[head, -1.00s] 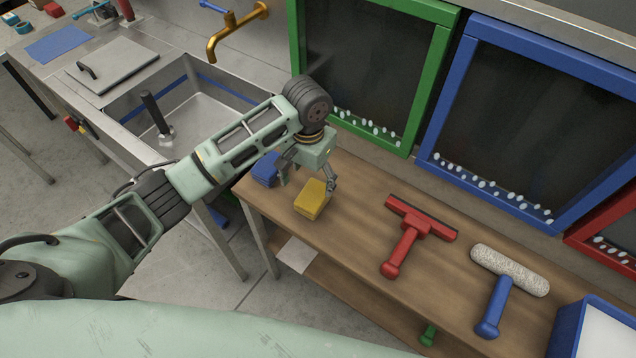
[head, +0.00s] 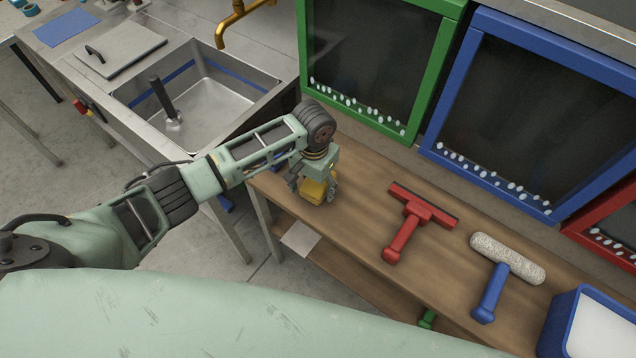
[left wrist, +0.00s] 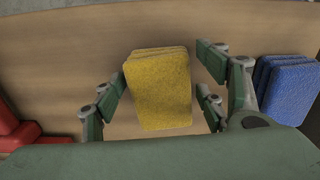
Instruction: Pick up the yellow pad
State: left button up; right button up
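The yellow pad (head: 313,191) lies on the wooden table near its left end. In the left wrist view the yellow pad (left wrist: 160,88) sits between the spread fingers of my left gripper (left wrist: 166,88), with a gap to the right-hand fingers and the left-hand finger close to its edge. My left gripper (head: 314,187) points down over the pad and is open. I cannot tell whether the left-hand finger touches the pad. My right gripper does not show.
A blue pad (left wrist: 286,88) lies right beside the gripper's fingers in the left wrist view. On the wooden table (head: 363,205) are a red squeegee (head: 412,220), a blue-handled roller (head: 500,275) and a blue bin (head: 560,325). A green-framed panel (head: 300,45) stands behind. A sink (head: 205,100) is at left.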

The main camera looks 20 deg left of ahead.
aim_at(319, 187)
pick_arm(q)
jog(key=c, duration=0.9)
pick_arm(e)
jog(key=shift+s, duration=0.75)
pick_arm(q)
jog(key=shift+r, duration=0.5)
jog(key=r, duration=0.1)
jog(key=d+r+b, duration=0.1)
jog(key=r, duration=0.1)
jog(key=shift+s+d+r, duration=0.1)
jog(key=shift+s+r, duration=0.05)
jog(key=shift+r, duration=0.15)
jog(key=s+d+r, duration=0.1)
jog(key=d+r, duration=0.1)
jog(key=d, duration=0.1)
jog(key=s+d+r+b, duration=0.1)
jog(key=d+r, duration=0.1)
jog(key=d, duration=0.1)
jog(key=s+d+r+b, duration=0.1)
jog(key=d+r, duration=0.1)
jog(key=d, duration=0.1)
jog(key=shift+s+d+r, duration=0.25)
jog(key=shift+s+d, duration=0.15)
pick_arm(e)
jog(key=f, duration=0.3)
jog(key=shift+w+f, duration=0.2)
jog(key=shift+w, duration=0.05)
